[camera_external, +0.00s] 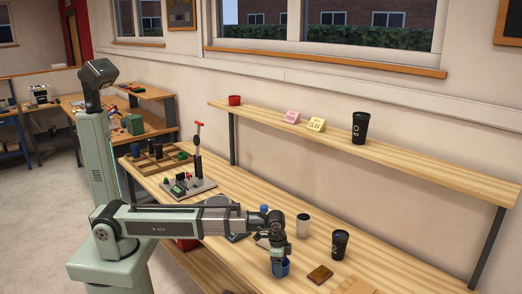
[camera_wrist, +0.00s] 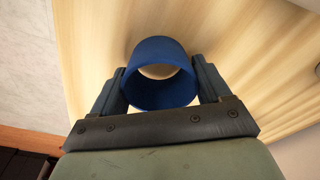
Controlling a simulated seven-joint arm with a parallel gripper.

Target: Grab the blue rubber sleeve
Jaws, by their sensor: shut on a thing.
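The blue rubber sleeve (camera_wrist: 160,92) is a short, open-ended blue ring in the wrist view. It sits between the two fingers of my gripper (camera_wrist: 160,88), one finger against each side, and the wood shows through its opening. In the external view the blue sleeve (camera_external: 285,268) shows at the tip of my gripper (camera_external: 279,266), near the front edge of the bench. My gripper is shut on it. I cannot tell whether the sleeve touches the bench top.
A small blue thing (camera_external: 264,209) is behind my wrist. A shelf (camera_external: 400,154) runs above the bench at the back.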

